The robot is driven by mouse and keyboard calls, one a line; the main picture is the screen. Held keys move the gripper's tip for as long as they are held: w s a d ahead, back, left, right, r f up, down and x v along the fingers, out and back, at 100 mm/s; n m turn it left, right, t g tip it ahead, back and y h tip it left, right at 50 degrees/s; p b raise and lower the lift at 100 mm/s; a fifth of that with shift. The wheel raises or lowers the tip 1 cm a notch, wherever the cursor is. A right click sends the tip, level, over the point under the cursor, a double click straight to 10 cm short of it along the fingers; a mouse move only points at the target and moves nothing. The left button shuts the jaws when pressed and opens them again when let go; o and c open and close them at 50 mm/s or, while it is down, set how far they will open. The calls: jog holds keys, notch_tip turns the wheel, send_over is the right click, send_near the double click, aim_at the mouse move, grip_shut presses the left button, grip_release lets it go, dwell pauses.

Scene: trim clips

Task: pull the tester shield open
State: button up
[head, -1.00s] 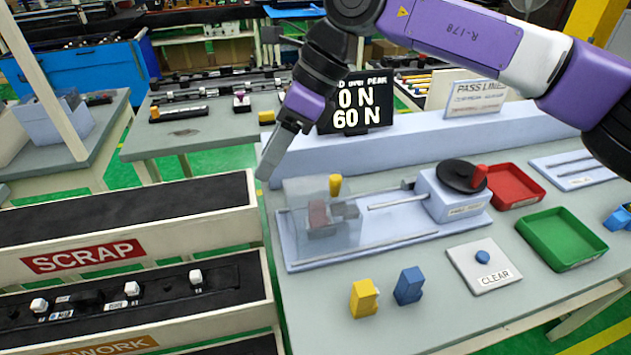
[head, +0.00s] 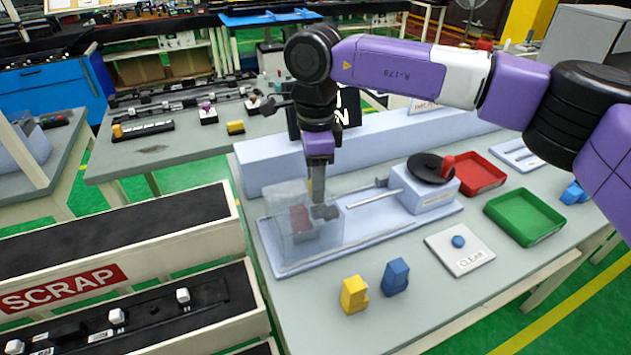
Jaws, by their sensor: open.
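The tester shield (head: 284,232) is a clear box at the left end of the tester's pale blue base (head: 345,252), over a dark reddish fixture (head: 300,218). It stands in place around that fixture. My gripper (head: 318,202) points straight down over the shield's right part, its jaws open. The fingertips overlap the shield's top in the picture, and I cannot tell whether they touch it. The shield's yellow handle is hidden behind my gripper.
A dark handwheel (head: 431,167) with a red knob stands at the tester's right end. In front are a yellow block (head: 354,295), a blue block (head: 395,277) and the CLEAR button plate (head: 460,249). Red (head: 480,174) and green (head: 524,217) trays lie right. My arm partly covers the force display (head: 348,106).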

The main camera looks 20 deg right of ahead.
jog(key=shift+f, duration=0.55)
jog(key=shift+c, duration=0.3)
grip_shut()
jog(key=shift+d, duration=0.1)
dwell(0.7)
